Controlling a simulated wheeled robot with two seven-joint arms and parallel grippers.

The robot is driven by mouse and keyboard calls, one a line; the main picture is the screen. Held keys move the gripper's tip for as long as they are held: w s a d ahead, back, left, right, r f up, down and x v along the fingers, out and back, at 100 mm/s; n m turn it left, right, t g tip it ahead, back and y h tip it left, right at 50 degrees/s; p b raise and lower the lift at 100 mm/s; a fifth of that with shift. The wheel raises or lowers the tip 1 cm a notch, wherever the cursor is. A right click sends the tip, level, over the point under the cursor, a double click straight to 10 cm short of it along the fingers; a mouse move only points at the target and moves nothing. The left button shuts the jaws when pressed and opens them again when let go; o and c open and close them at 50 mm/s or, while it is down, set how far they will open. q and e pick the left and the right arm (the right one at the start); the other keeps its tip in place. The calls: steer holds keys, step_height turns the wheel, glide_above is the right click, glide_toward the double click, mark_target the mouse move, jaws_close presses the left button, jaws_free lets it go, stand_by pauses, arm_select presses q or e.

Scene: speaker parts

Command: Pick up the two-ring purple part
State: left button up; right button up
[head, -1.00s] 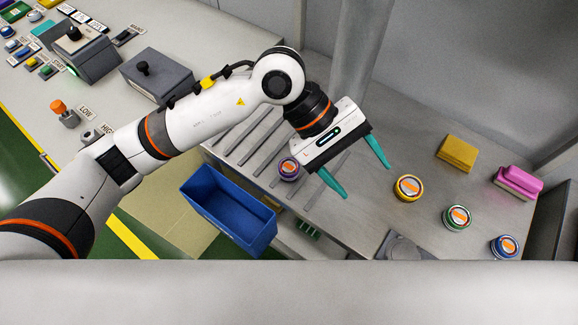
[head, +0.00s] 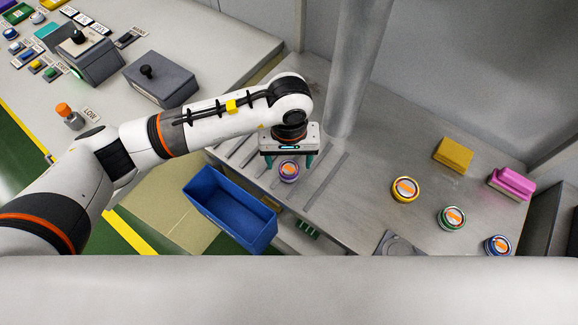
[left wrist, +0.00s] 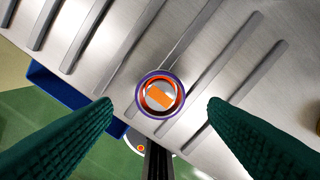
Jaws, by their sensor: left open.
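The purple part (head: 289,171) is round, with a purple outer ring, an orange ring inside it and an orange mark on its top. It rests on the ribbed left part of the metal table. It also shows in the left wrist view (left wrist: 160,95), near the middle, between and beyond the fingertips. My left gripper (head: 289,168) is open, its teal fingers on either side of the part in the head view. In the left wrist view its fingers (left wrist: 160,104) stand wide apart with nothing between them in contact. My right gripper is not in view.
A blue bin (head: 232,212) stands at the table's front left edge. Yellow (head: 405,189), green (head: 451,219) and blue (head: 497,246) round parts sit to the right, with a yellow block (head: 454,155) and a pink block (head: 511,184) behind. A grey pillar (head: 357,70) rises behind my left gripper.

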mark_target(289, 169)
arm_select(q)
steer(key=shift+w+f+p, duration=0.1)
steer(key=shift+f+p, duration=0.35)
steer(key=shift+f, duration=1.5)
steer(key=shift+r, duration=0.1)
steer(key=c, duration=1.2)
